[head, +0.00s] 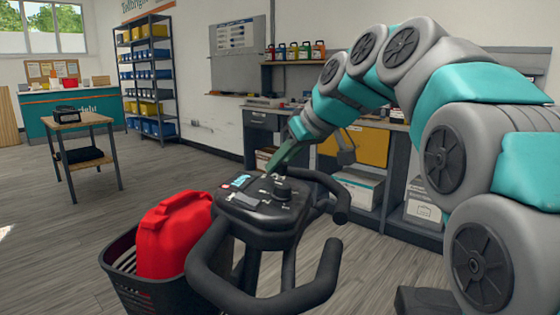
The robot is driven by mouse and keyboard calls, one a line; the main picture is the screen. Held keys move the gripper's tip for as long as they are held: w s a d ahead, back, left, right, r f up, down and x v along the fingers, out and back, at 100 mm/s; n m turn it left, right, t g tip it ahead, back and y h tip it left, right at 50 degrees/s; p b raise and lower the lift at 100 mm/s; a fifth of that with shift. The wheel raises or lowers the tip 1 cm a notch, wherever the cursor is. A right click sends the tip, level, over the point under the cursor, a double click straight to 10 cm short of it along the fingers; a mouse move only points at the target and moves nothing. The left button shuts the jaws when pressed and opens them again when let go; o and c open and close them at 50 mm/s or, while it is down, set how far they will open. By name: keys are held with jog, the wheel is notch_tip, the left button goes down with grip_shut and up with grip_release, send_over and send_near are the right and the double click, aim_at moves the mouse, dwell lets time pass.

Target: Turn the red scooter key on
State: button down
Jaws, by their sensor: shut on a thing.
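The scooter's dark control console (258,212) stands in front of me, with looped black handlebars (330,262) on its near and right sides. Its top carries a small lit display (240,181), a round black knob (283,190) and small markings. My gripper (273,168) reaches down from the right to the far edge of the console top. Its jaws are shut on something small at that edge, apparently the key. The key itself is hidden by the fingers, so its colour and turn position cannot be told.
A black basket (122,262) holding a red container (172,236) sits left of the console. A small wooden table (72,124) stands at the left. A workbench (400,127) and shelving (147,72) line the back.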

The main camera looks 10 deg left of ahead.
jog(key=c, duration=0.8)
grip_release()
jog(key=shift+d+r, duration=0.1)
jog(key=v, duration=0.6)
jog(key=shift+s+d+r, duration=0.15)
jog(key=shift+d+r, duration=0.05)
jog(key=shift+r, duration=0.15)
jog(key=shift+s+d+r, duration=0.2)
jog(key=shift+d, duration=0.05)
